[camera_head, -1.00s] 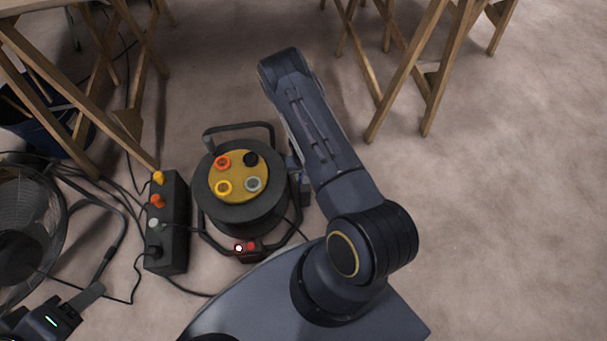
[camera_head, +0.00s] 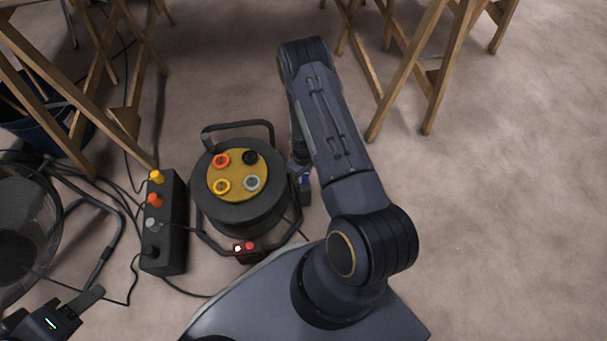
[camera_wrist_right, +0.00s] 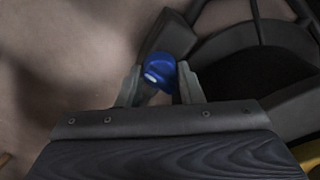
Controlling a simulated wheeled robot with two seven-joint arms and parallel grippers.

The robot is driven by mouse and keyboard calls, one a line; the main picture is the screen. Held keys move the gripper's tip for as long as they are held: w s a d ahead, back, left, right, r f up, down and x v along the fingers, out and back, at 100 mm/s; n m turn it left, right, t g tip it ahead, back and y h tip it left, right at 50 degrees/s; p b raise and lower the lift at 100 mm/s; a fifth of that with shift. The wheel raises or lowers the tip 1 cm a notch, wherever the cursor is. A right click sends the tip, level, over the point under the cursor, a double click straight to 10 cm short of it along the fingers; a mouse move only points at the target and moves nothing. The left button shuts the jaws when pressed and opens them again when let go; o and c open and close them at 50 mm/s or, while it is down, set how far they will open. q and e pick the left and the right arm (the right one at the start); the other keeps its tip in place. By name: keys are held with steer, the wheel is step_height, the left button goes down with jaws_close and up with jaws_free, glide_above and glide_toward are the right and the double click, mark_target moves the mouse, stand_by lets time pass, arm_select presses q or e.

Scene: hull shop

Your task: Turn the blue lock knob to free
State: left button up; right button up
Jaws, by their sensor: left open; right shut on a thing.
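The blue lock knob (camera_wrist_right: 160,72) sits on a dark block at the side of the cable reel, in the right wrist view. My right gripper (camera_wrist_right: 159,84) is shut on it, with one finger on each side. In the head view the blue knob (camera_head: 304,176) shows only as a small patch, mostly hidden by my right arm. The cable reel (camera_head: 213,217) has a black drum and a yellow face with several coloured sockets. My left gripper (camera_head: 78,309) is open and empty at the lower left of the head view.
A black power strip (camera_head: 176,225) with coloured plugs stands left of the reel. A fan (camera_head: 25,215) and loose cables lie further left. Wooden trestles (camera_head: 437,90) stand at the back. The floor at the right is clear.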

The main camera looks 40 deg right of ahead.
steer(key=n+b, duration=0.1)
steer(key=n, duration=0.4)
steer(key=shift+n, duration=0.3)
steer(key=n, duration=0.4)
steer(key=shift+n+b, duration=0.4)
steer(key=o, duration=1)
steer(key=shift+c, duration=0.2)
step_height(320, 180, up, 7)
steer(key=p, duration=0.3)
steer(key=shift+f, duration=0.15)
steer(key=shift+r, duration=0.55)
